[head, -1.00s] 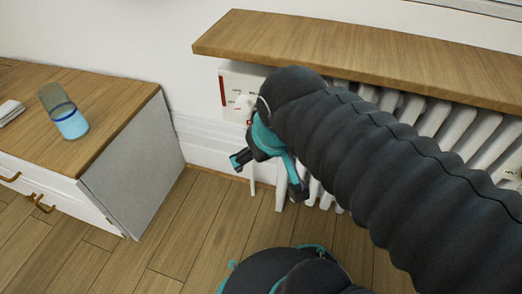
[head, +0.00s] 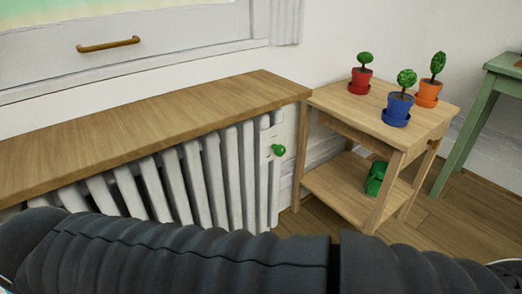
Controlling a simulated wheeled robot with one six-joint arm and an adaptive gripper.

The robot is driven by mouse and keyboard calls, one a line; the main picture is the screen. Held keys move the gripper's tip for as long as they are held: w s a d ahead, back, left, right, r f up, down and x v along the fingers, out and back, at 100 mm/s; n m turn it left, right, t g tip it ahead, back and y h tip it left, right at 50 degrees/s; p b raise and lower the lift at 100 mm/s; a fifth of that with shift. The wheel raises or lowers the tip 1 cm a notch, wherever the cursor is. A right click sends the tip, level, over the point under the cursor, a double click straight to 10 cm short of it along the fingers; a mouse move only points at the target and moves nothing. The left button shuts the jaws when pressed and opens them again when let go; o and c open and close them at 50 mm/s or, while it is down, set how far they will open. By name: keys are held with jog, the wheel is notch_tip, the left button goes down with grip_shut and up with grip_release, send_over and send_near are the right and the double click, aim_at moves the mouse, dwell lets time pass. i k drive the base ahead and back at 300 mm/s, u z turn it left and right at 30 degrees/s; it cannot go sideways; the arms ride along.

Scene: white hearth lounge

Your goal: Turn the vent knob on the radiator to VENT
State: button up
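In the head view, the white radiator (head: 193,180) stands under a wooden shelf. A small green knob (head: 278,150) sits on a pale plate at the radiator's right end. Any marks on that plate are too small to read. My dark ribbed arm crosses the bottom of the view, below the knob and apart from it in the picture. My gripper is outside the view.
The wooden shelf (head: 150,127) overhangs the radiator. A wooden side table (head: 345,102) stands right of it, with red, blue and orange potted plants on top and a green object (head: 376,178) on its lower shelf. A green table (head: 490,100) is at far right.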

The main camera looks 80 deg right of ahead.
aim_at(279, 150)
jog(key=z, duration=2.75)
